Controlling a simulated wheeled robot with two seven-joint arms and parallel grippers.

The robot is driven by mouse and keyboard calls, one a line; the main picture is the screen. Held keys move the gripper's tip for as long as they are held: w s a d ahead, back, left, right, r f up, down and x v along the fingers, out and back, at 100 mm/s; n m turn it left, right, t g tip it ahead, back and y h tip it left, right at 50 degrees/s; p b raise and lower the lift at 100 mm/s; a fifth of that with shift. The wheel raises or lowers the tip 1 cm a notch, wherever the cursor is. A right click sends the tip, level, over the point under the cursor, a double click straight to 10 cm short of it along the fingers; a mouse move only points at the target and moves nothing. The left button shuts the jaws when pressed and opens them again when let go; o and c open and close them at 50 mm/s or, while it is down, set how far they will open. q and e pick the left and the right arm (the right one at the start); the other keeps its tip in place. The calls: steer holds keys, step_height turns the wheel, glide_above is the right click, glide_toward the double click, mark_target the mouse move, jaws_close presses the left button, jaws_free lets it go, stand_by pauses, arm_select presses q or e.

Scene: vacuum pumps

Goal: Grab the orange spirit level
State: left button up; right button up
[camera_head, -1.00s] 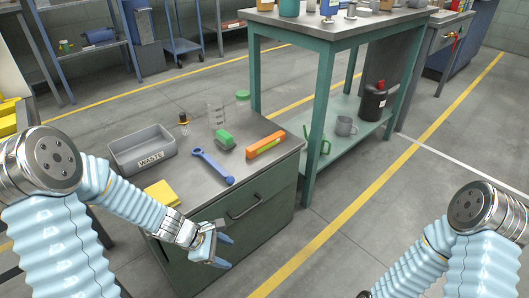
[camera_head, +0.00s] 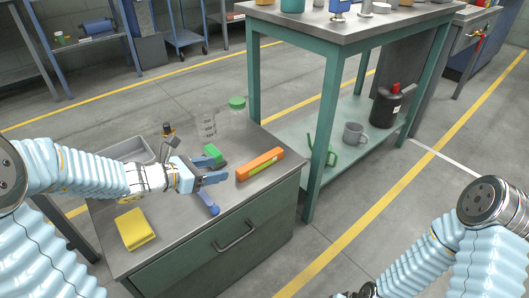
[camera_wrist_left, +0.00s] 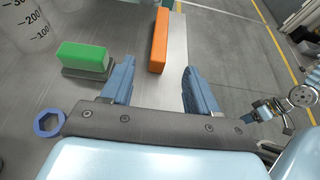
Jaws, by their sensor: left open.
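The orange spirit level (camera_head: 260,164) lies on the grey top of the green cabinet, near its right edge. In the left wrist view the orange spirit level (camera_wrist_left: 159,40) lies ahead, between the lines of the two blue fingers. My left gripper (camera_head: 224,180) is over the cabinet top, left of the level and apart from it. It is open and empty, as the left wrist view of the gripper (camera_wrist_left: 158,75) shows. My right arm is at the lower right; its gripper jaws are too cut off or small to judge.
A green block on a dark base (camera_head: 213,153) stands close beside the left gripper. A blue wrench (camera_head: 212,207) lies partly hidden under it. A yellow pad (camera_head: 135,228), grey bin (camera_head: 128,149), beaker (camera_head: 206,122) and green-lidded jar (camera_head: 237,110) are also on the cabinet.

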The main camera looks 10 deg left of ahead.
arm_select(q)
steer(key=b, duration=0.1)
glide_toward(255, 162)
steer(key=x, duration=0.2)
steer(key=shift+w+d, duration=0.1)
steer(key=shift+w, duration=0.3)
steer(key=x, duration=0.6)
steer(key=shift+s+d+f+b, duration=0.1)
steer(key=shift+d+f+b, duration=0.05)
steer(key=shift+b, duration=0.25)
jaws_close()
